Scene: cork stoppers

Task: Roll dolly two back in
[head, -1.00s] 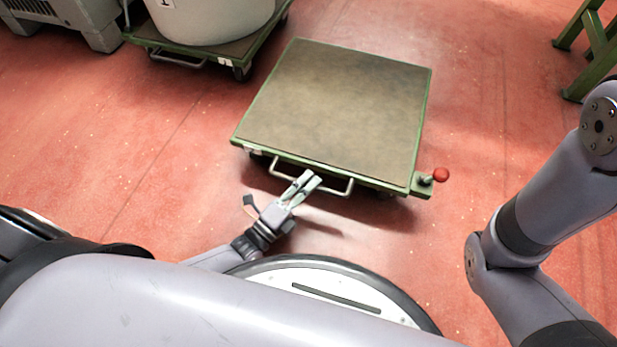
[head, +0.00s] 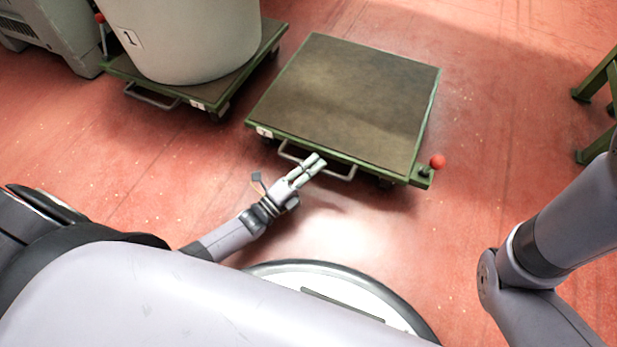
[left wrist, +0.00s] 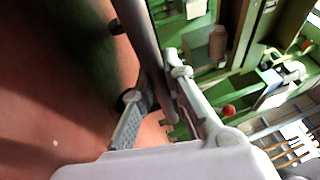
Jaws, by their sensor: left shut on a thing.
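The empty dolly (head: 345,100) has a flat brown deck with a green frame and stands in front of me in the head view. A white tag (head: 264,132) sits at its front left corner; its number is too small to read. A pale handle (head: 343,176) sticks out from its near side. My left gripper (head: 314,163) is shut on this handle. In the left wrist view a grey bar (left wrist: 143,40) runs down to between the fingers of my left gripper (left wrist: 160,108). My right gripper is out of view.
A second green dolly (head: 122,72) carries a big pale drum (head: 185,35) marked 1, left of the empty dolly with a narrow floor gap. A red knob (head: 437,162) stands at the empty dolly's right corner. A green stand (head: 597,90) is at the right. Red floor lies clear beyond.

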